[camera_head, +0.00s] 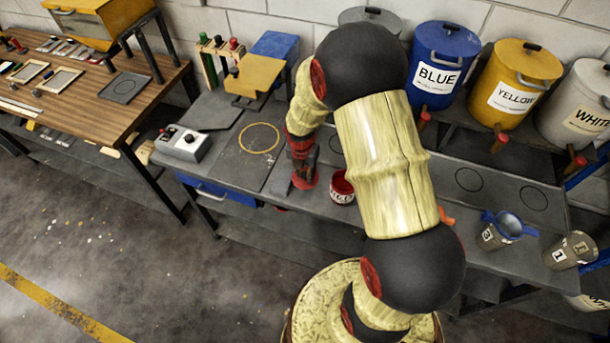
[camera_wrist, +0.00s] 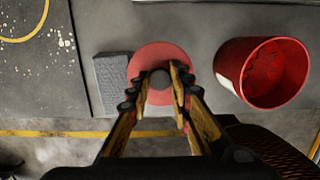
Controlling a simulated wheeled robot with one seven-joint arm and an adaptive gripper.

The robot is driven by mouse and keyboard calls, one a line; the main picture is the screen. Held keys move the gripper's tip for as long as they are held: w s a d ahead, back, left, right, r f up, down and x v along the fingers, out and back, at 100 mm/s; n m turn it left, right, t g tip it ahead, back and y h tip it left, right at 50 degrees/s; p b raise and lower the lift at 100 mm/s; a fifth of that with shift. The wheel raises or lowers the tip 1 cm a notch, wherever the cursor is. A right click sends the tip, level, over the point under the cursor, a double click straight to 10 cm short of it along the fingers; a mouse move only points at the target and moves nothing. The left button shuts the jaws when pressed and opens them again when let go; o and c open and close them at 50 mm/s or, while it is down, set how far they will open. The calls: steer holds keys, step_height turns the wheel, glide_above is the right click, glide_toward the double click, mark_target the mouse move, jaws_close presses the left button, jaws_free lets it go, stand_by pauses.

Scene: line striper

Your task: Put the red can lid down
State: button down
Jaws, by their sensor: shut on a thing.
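The red can lid (camera_wrist: 150,58) is a round red disc with a dark knob at its centre. My gripper (camera_wrist: 168,77) is shut on this knob, with the disc beyond the fingertips. In the head view the lid (camera_head: 308,181) shows below my gripper (camera_head: 300,160), near the bench's front edge. I cannot tell whether it touches the bench top. The open red can (camera_head: 342,189) stands to the right of the lid, apart from it. Its reddish inside shows in the wrist view (camera_wrist: 262,72).
A grey block (camera_wrist: 112,84) lies close on the lid's left. A yellow ring (camera_head: 259,123) marks the bench left of my arm. A grey switch box (camera_head: 183,143) stands farther left. Blue, yellow and white drums (camera_head: 512,90) line the back right. Cups (camera_head: 493,236) stand at front right.

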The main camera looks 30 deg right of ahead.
steer(key=shift+f, duration=0.75)
steer(key=shift+f, duration=0.1)
steer(key=shift+f, duration=0.1)
steer(key=c, duration=1.6)
jaws_free()
